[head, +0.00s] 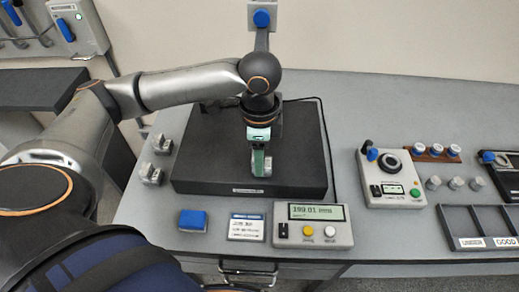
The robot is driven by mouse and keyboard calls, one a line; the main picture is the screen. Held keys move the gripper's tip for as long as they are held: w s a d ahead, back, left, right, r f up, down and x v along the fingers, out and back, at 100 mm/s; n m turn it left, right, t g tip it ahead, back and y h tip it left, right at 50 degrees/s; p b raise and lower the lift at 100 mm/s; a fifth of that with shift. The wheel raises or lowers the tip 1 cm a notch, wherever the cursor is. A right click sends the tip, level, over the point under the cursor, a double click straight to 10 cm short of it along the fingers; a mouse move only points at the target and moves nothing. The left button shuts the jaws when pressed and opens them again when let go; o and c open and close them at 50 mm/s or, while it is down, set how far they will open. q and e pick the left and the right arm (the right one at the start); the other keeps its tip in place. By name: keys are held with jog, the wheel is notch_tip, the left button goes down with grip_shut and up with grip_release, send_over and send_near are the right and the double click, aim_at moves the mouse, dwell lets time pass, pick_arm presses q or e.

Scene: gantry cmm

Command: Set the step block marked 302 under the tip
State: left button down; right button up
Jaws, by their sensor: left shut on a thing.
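My left gripper (261,165) reaches down over the black plate (205,160), shut on a small grey metal piece that looks like a step block (268,166). Only a sliver of that piece shows beside the greenish finger, and its marking cannot be read. It is near the plate's front middle; whether it touches the plate cannot be told. Two similar step blocks, one at the back (161,144) and one at the front (150,174), sit on the bench left of the plate, their marks unreadable. The tip is hidden behind my left arm. My right gripper is not in view.
A readout box (313,226) showing about 199.01 stands before the plate, beside a card (246,227) and a blue pad (193,220). A control box (390,178), several cylinders and a labelled tray (466,243) are at the right. The back right bench is clear.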

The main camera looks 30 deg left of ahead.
pick_arm(q)
jog(key=shift+f, duration=0.35)
dwell(0.3)
grip_release()
dwell(0.5)
notch_tip(320, 180, up, 5)
jog(key=p, duration=0.6)
jog(key=shift+p, duration=0.35)
jog(key=shift+r, duration=1)
jog(key=shift+s+d, duration=0.1)
